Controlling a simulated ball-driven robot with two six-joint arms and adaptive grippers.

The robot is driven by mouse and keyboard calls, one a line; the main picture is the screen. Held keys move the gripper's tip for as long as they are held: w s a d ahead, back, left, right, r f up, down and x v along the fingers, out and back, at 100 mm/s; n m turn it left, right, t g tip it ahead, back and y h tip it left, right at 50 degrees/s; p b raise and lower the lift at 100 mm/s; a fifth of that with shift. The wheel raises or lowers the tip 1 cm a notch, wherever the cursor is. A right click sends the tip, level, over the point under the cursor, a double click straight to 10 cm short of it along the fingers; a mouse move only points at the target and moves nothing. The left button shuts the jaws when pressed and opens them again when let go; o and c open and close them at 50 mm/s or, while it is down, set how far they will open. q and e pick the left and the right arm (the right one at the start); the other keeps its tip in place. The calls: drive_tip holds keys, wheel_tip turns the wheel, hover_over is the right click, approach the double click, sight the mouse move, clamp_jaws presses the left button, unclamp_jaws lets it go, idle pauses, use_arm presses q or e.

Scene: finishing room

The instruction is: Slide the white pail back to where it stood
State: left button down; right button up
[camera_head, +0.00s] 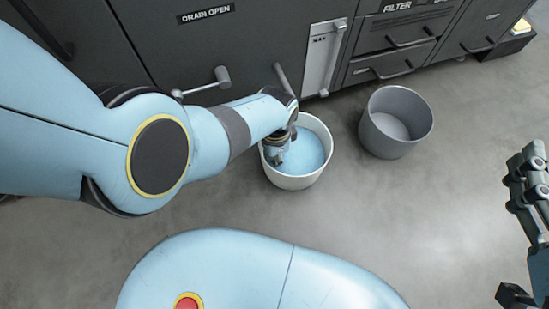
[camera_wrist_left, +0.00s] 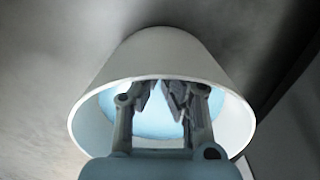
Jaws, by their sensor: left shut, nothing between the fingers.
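The white pail (camera_head: 293,182) stands upright on the floor, close to the dark cabinet front, with light blue liquid or a light blue inside showing. My left gripper (camera_head: 277,158) is shut and empty at the left part of the pail's mouth. In the left wrist view, the pail's outer wall (camera_wrist_left: 155,57) fills the middle, and my left gripper (camera_wrist_left: 160,88) shows against its mouth. I cannot tell whether the fingers touch the wall. My right gripper (camera_head: 527,172) is at the right edge of the head view, away from the pail; its jaw opening is unclear.
A grey bucket (camera_head: 393,145) stands just right of the pail. The dark cabinet (camera_head: 270,38) with handles and a lever (camera_head: 222,78) runs along the back. A yellow-edged item (camera_head: 512,42) is at the far right. The floor in front is mostly clear.

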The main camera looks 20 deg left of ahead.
use_arm(q)
drive_tip(key=shift+f+b, duration=0.4)
drive_tip(key=shift+f, duration=0.1)
use_arm(e)
wheel_tip(320, 180, up, 7)
drive_tip(key=w+t+y, duration=0.1)
drive_tip(key=w+t, duration=0.1)
drive_tip(key=t, duration=0.1)
drive_tip(key=shift+w+a+n, duration=0.3)
drive_tip(key=shift+a+n, duration=0.1)
drive_tip(key=shift+a, duration=0.05)
